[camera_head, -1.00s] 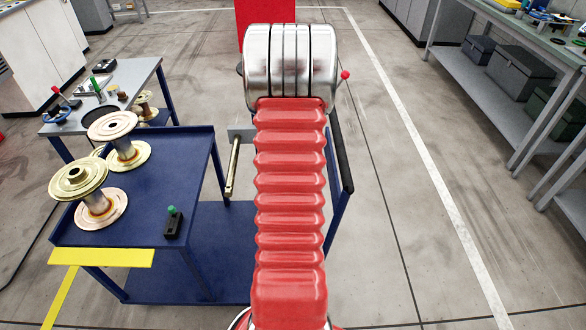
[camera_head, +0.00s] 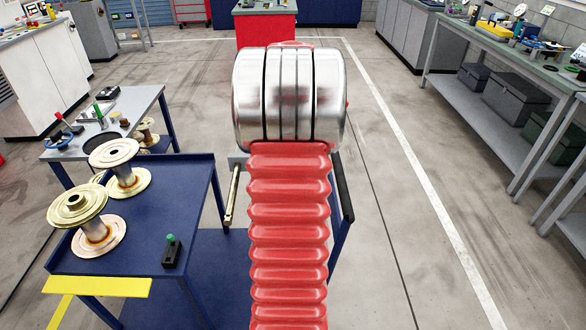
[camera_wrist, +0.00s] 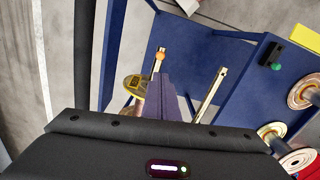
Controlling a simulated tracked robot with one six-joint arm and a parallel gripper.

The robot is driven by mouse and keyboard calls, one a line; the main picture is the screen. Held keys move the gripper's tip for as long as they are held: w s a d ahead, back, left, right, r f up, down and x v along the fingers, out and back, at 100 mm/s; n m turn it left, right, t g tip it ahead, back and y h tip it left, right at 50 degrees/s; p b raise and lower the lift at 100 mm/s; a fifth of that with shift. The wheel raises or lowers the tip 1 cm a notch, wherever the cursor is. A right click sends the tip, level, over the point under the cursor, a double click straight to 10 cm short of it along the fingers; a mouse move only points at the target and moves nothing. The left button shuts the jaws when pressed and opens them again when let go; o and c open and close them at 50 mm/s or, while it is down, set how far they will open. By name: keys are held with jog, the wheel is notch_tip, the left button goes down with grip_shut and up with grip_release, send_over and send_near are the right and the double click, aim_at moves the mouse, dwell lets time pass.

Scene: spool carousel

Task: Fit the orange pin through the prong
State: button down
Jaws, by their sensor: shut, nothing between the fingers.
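In the wrist view my gripper (camera_wrist: 160,82) shows as a narrow grey-purple shape, its fingers shut and empty. Just past its tips is a small orange piece (camera_wrist: 158,58), likely the orange pin, on or beside a thin pale rod; I cannot tell if it goes through. A brass spool (camera_wrist: 133,86) is left of the fingers, partly hidden. A bare metal prong (camera_wrist: 212,92) stands apart to the right and also shows in the head view (camera_head: 232,195). In the head view my arm hides the gripper and orange piece.
A blue trolley (camera_head: 135,285) at left holds spools (camera_head: 92,225) and a black block with a green-topped pin (camera_head: 171,252). A grey bench (camera_head: 70,150) with tools stands behind it. A dark bar (camera_head: 344,190) lies close right of my arm.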

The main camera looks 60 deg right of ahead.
jog(key=w+a+r+n+t+h, duration=0.1)
jog(key=w+a+r+n, duration=0.35)
jog(key=a, duration=0.85)
jog(key=w+a+r+n+t+h, duration=0.1)
jog(key=w+a+r, duration=0.5)
jog(key=a, duration=0.6)
jog(key=s+a+n+t+y, duration=0.1)
jog(key=s+a+n, duration=0.1)
jog(key=a, duration=1)
jog(key=s+a+f+n+t+y, duration=0.1)
jog(key=s+a+n+t, duration=0.1)
jog(key=a, duration=1.1)
jog(key=shift+s+a+f+n+t, duration=0.15)
jog(key=shift+s+n+t, duration=0.15)
jog(key=shift+s+n, duration=0.6)
jog(key=shift+s, duration=0.2)
